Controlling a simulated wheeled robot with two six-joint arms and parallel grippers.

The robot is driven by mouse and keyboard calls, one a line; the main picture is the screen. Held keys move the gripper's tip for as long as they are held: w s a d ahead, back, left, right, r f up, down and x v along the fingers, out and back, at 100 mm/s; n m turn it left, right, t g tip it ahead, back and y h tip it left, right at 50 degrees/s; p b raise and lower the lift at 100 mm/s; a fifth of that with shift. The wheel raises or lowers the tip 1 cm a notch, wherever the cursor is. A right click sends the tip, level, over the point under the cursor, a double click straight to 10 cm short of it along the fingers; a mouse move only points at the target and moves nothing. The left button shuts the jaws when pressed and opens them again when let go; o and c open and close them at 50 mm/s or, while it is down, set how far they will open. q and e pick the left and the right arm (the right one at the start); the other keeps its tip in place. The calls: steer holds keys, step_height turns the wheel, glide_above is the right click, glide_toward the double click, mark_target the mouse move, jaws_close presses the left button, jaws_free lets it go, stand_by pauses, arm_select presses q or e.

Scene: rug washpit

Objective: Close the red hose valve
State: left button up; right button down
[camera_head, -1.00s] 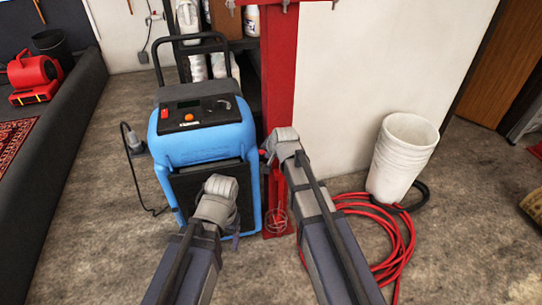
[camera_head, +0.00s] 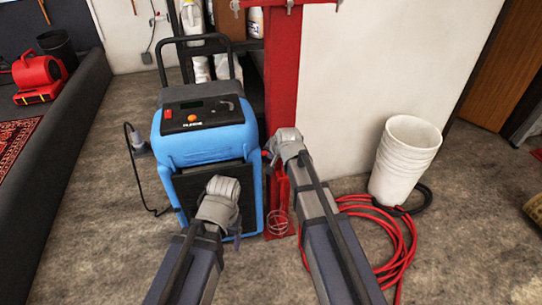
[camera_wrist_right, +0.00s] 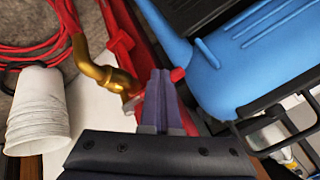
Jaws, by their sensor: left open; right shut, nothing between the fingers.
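The brass hose valve (camera_wrist_right: 106,76) shows in the right wrist view, with a red hose running from its upper end. A small red piece (camera_wrist_right: 178,74), seemingly the valve's lever end, shows just right of my right fingertips; its middle is hidden behind them. My right gripper (camera_wrist_right: 160,80) is shut and empty, close beside the valve; I cannot tell whether it touches. In the head view my right gripper (camera_head: 269,156) is beside the red post, and its wrist hides the valve. My left gripper (camera_head: 236,232) is open and empty, low in front of the blue machine.
The blue machine (camera_head: 205,143) stands left of the red post (camera_head: 284,80). A coiled red hose (camera_head: 400,245) lies on the floor at the right, beside stacked white buckets (camera_head: 405,160). A red blower (camera_head: 38,78) is at the far left. Floor at the far right is mostly clear.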

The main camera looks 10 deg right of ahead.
steer(key=shift+w+d+r, duration=0.15)
steer(key=shift+w+d, duration=0.35)
steer(key=shift+d, duration=0.25)
steer(key=shift+s, duration=0.1)
steer(key=s+a+r+p, duration=0.4)
steer(key=s+r+p, duration=0.3)
steer(key=s+p, duration=0.1)
steer(key=shift+s+r, duration=0.3)
steer(key=shift+s, duration=0.6)
steer(key=shift+a, duration=0.1)
